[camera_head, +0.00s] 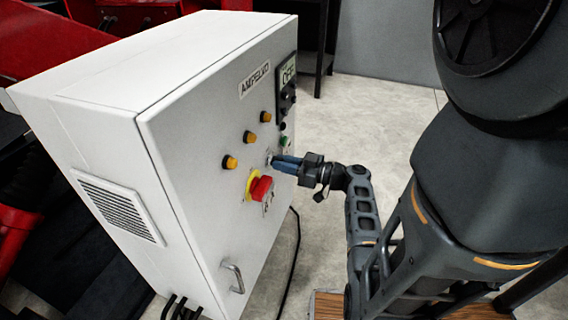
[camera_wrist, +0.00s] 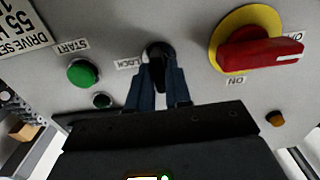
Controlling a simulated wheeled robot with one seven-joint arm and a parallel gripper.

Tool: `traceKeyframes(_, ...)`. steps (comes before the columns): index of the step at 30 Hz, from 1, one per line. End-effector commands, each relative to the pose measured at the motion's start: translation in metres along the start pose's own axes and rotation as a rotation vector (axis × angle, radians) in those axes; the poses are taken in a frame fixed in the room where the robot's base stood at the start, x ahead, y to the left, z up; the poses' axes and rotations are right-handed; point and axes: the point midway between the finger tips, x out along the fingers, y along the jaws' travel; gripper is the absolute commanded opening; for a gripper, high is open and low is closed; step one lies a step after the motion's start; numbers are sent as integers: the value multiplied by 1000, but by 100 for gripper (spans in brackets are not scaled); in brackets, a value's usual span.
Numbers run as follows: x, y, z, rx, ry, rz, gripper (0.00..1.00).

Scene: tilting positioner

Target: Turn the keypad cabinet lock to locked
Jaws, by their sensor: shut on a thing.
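The white cabinet (camera_head: 190,130) stands left of my arm, its front panel facing my gripper. The lock (camera_wrist: 154,52) is a small dark knob in a round seat on that panel, beside a label reading LOCK (camera_wrist: 130,64). My gripper (camera_wrist: 157,75) has its two blue fingers on either side of the knob and is shut on it. In the head view my gripper (camera_head: 277,163) reaches the panel from the right, and its fingers mostly hide the lock. The fingers also cover part of the knob in the wrist view, so its exact turn angle is hard to tell.
A red rotary switch on a yellow plate (camera_wrist: 262,50) sits close beside the lock. A green START button (camera_wrist: 82,74) is on the other side. Amber lamps (camera_head: 250,137), a display (camera_head: 288,70) and a metal handle (camera_head: 233,277) share the panel. Open floor (camera_head: 370,120) lies behind.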

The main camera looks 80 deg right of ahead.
Motion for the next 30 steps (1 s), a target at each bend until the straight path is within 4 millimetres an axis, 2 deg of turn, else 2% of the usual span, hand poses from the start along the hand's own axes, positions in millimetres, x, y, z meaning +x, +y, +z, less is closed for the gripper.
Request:
traceKeyframes(8,0,0,0,14,0,0,0)
traceKeyframes(14,0,0,1,88,0,-1,0)
traceKeyframes(30,0,2,0,556,0,-1,0)
